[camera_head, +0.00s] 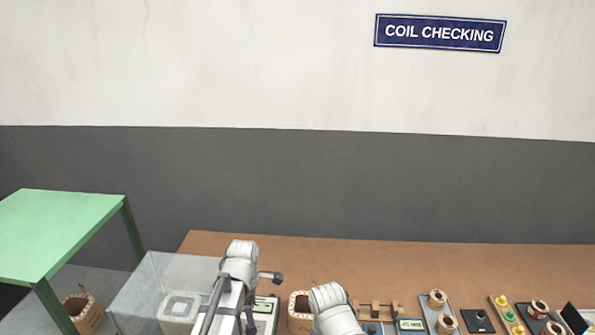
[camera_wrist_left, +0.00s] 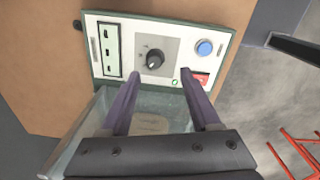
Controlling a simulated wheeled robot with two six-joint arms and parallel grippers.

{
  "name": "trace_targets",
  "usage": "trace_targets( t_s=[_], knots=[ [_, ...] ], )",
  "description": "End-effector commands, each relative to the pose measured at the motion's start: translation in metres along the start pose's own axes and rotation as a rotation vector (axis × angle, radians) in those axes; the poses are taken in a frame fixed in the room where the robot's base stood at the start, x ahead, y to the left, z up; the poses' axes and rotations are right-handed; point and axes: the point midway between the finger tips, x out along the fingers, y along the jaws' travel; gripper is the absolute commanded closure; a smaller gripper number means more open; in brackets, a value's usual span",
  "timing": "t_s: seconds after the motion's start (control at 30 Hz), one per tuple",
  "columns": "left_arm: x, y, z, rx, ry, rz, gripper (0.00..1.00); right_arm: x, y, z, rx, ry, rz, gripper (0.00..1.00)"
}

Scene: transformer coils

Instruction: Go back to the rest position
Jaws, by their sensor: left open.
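My left gripper (camera_wrist_left: 160,74) is open and empty in the left wrist view, its two fingers well apart. The fingers point at a white panel (camera_wrist_left: 120,58) with a green rim, a black dial, a blue button and a red switch. I cannot tell whether they touch it. In the head view my left arm rises in front of the bench, partly covering a green and white device (camera_head: 264,313). My right arm shows at the bottom middle, but its gripper is not visible.
A clear bin (camera_head: 150,290) stands left of my left arm, near a green table (camera_head: 60,228). The brown bench (camera_head: 400,258) holds several coils, a small meter (camera_head: 410,324) and boards along its right part. Its back strip is clear. A box (camera_head: 84,312) sits lower left.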

Motion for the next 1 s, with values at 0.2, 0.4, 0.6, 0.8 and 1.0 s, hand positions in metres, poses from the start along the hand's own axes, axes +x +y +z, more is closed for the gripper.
trace_targets(
  t_s=[0.2, 0.4, 0.6, 0.8, 1.0],
  knots=[
    [-0.002, -0.047, 0.030, 0.587, 0.020, -0.023, 0.37, 0.000, 0.000, 0.000, 0.000, 0.000, 0.000, 0.50],
    [-0.004, -0.090, 0.052, 1.195, 0.033, -0.057, 0.37, 0.000, 0.000, 0.000, 0.000, 0.000, 0.000, 0.50],
    [-0.005, -0.126, 0.066, 1.713, 0.033, -0.095, 0.37, 0.000, 0.000, 0.000, 0.000, 0.000, 0.000, 0.50],
    [-0.006, -0.145, 0.073, 2.010, 0.028, -0.121, 0.37, 0.000, 0.000, 0.000, 0.000, 0.000, 0.000, 0.50],
    [-0.007, -0.148, 0.074, 2.086, 0.025, -0.128, 0.37, 0.000, 0.000, 0.000, 0.000, 0.000, 0.000, 0.50]
  ],
)
